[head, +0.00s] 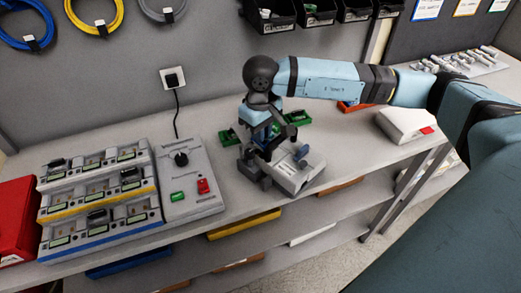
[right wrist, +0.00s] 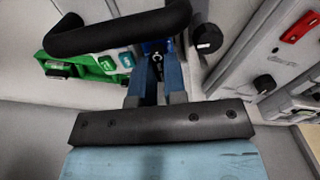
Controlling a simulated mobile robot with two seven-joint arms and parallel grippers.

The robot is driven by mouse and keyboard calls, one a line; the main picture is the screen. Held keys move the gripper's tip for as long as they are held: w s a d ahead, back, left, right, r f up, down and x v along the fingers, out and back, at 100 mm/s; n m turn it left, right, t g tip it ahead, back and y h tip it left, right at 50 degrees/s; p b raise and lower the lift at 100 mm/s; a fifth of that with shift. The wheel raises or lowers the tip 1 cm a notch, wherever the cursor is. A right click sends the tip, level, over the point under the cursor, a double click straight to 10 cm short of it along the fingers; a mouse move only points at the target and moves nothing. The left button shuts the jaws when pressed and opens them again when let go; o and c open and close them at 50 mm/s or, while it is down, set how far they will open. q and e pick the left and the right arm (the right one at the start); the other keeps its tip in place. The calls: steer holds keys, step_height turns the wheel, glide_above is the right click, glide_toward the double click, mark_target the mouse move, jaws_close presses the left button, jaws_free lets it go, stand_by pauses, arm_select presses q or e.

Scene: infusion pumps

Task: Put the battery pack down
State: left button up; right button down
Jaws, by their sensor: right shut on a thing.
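My right gripper (head: 264,138) reaches in from the right and points down over the bench, beside a white and grey pump (head: 292,174). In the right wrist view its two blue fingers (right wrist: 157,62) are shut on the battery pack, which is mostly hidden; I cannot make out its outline. A thick black handle (right wrist: 120,32) crosses just in front of the fingers. Whether the pack touches anything below it, I cannot tell. My left gripper is not in view.
A grey console (head: 190,180) with a knob and green and red parts stands left of the gripper. Further left is a charging rack (head: 100,195) with several bays. Green pieces (head: 228,137) lie near the gripper. A white box (head: 405,124) stands further right, with bare bench before it.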

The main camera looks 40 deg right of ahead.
steer(key=shift+r, duration=0.8)
